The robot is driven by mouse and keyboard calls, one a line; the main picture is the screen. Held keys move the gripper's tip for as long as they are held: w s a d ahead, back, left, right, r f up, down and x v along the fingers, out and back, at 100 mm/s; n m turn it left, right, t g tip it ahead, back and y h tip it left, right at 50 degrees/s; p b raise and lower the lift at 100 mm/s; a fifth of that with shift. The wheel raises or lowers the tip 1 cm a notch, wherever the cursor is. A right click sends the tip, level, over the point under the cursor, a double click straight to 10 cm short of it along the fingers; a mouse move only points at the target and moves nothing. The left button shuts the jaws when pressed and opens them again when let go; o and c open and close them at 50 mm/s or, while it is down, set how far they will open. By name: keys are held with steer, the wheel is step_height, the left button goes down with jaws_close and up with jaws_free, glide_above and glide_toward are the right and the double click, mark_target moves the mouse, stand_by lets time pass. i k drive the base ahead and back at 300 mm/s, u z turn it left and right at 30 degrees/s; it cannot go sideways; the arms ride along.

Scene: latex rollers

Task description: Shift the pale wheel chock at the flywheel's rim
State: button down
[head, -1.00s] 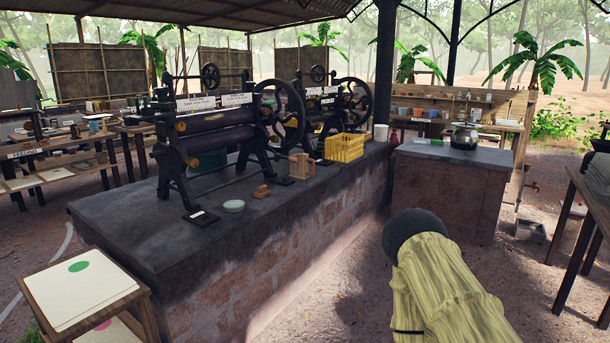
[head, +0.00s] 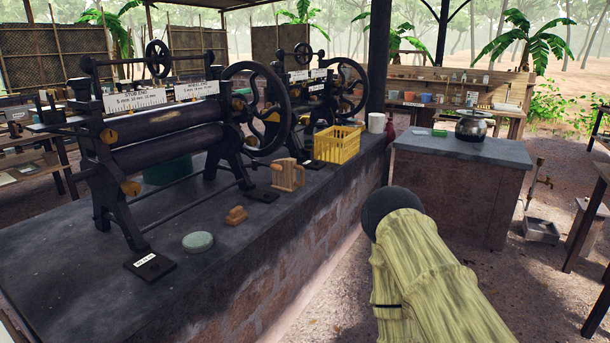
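The near roller machine (head: 165,140) stands on the long dark-topped counter, with its black spoked flywheel (head: 283,110) on its right side. A pale wooden piece (head: 286,175) stands on the counter below the flywheel's rim; it looks like the chock, but its exact shape and whether it touches the rim are unclear. A smaller, browner wooden block (head: 236,215) lies nearer the counter's front edge. My arm shows at the lower right in a pale yellow cover with a dark rounded part, over the floor and apart from the counter. My gripper's fingers are not visible.
A round pale green tin (head: 198,242) sits near the counter's (head: 215,290) front edge. A yellow crate (head: 337,144), a white mug (head: 377,122) and a second roller machine (head: 312,90) stand farther back. A side counter (head: 450,150) carries a dark pot (head: 471,125). Open floor lies between.

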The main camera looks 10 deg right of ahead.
mark_target(285, 180)
steer(key=z, duration=0.1)
steer(key=i, duration=2.75)
steer(key=z, duration=0.05)
